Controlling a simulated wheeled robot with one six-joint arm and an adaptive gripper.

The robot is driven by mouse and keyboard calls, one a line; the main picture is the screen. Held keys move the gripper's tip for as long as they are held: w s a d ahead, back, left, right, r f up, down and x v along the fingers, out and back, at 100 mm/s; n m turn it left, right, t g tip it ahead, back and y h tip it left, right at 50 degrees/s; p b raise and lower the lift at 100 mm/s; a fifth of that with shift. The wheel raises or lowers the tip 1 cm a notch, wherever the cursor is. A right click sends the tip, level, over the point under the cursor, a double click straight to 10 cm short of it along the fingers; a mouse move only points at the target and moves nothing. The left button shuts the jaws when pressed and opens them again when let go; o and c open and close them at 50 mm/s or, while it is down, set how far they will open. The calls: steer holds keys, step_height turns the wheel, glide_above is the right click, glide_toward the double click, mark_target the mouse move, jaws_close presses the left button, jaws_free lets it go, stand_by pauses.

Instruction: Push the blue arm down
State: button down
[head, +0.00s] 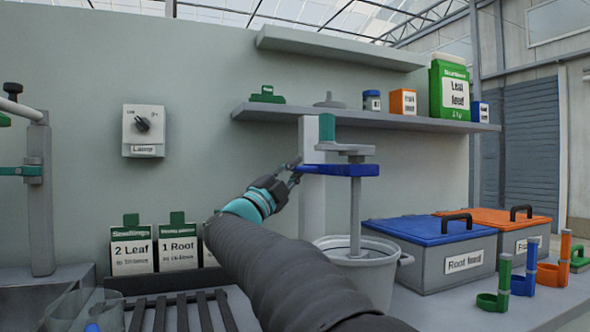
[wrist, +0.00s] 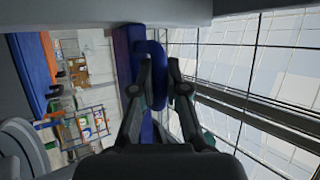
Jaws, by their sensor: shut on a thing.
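The blue arm (head: 338,170) is a flat, roughly level bar on the stirring stand, joined to an upright grey rod (head: 355,212) that goes down into a grey bucket (head: 368,268). My gripper (head: 296,166) is at the left end of the blue arm. In the wrist view the blue arm (wrist: 128,60) runs beside my fingers, and its rounded blue handle part lies between my gripper's fingertips (wrist: 160,66). The fingers are shut on it. The exact contact is small and partly hidden in the head view.
A blue-lidded box (head: 430,232) and an orange-lidded box (head: 500,218) stand right of the bucket. A shelf (head: 270,112) with cartons runs above. Seed packets (head: 132,250) and a knob switch (head: 143,125) are at left.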

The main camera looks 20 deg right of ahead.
step_height(320, 180, down, 7)
steer(key=b, duration=0.4)
steer(key=shift+r+b, duration=0.15)
steer(key=shift+b, duration=0.15)
steer(key=c, duration=1.2)
jaws_free()
steer(key=v, duration=1.2)
